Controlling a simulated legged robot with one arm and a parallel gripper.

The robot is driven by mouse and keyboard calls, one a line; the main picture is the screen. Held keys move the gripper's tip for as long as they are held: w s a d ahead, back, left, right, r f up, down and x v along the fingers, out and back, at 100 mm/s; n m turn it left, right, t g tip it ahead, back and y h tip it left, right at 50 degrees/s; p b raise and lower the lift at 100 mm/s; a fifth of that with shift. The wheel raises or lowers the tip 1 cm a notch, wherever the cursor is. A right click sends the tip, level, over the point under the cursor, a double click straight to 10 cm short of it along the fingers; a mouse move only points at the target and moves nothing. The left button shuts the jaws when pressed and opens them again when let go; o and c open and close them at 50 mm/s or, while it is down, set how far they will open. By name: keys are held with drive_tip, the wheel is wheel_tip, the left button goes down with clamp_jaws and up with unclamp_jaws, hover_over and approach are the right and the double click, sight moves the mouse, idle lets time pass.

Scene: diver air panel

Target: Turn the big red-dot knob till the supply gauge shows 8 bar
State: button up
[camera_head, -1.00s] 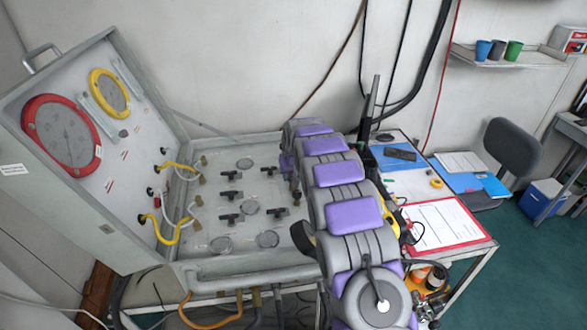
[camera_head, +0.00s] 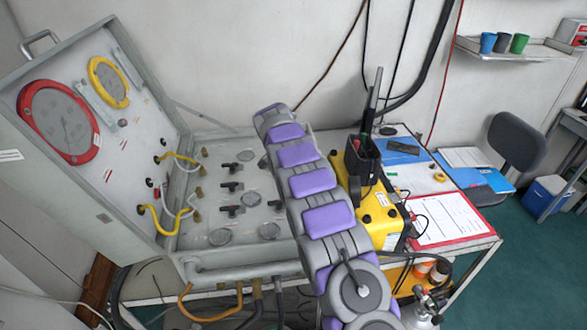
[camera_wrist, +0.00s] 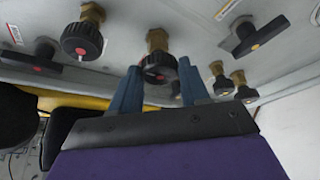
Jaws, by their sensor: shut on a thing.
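In the wrist view my gripper (camera_wrist: 158,72) has its two blue-grey fingers on either side of a round black knob (camera_wrist: 157,62) with a reddish dot, on a brass stem. It is shut on this knob. Another round black knob (camera_wrist: 82,40) with a red dot is to the left and looks larger in this view. In the head view my arm hides the gripper and the held knob. A large red-rimmed gauge (camera_head: 60,120) and a smaller yellow-rimmed gauge (camera_head: 108,82) are on the upright lid; their readings are too small to tell.
Black lever handles (camera_wrist: 255,36) and smaller brass-stemmed knobs (camera_wrist: 238,82) are close to the right of my gripper. Yellow hoses (camera_head: 160,220) hang at the panel's left. A yellow case (camera_head: 378,215) and a red-edged clipboard (camera_head: 445,220) are right of my arm.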

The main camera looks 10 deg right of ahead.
drive_tip(key=shift+w+a+m, duration=0.1)
drive_tip(key=shift+m, duration=0.5)
drive_tip(key=o, duration=1.1)
drive_tip(key=shift+a, duration=0.1)
drive_tip(key=shift+c, duration=0.2)
drive_tip(key=w+p+v, duration=0.1)
drive_tip(key=p+v, duration=0.2)
drive_tip(key=v, duration=1.4)
drive_tip(key=shift+a+p, duration=0.3)
drive_tip(key=shift+a, duration=0.15)
drive_tip(key=shift+r, duration=0.1)
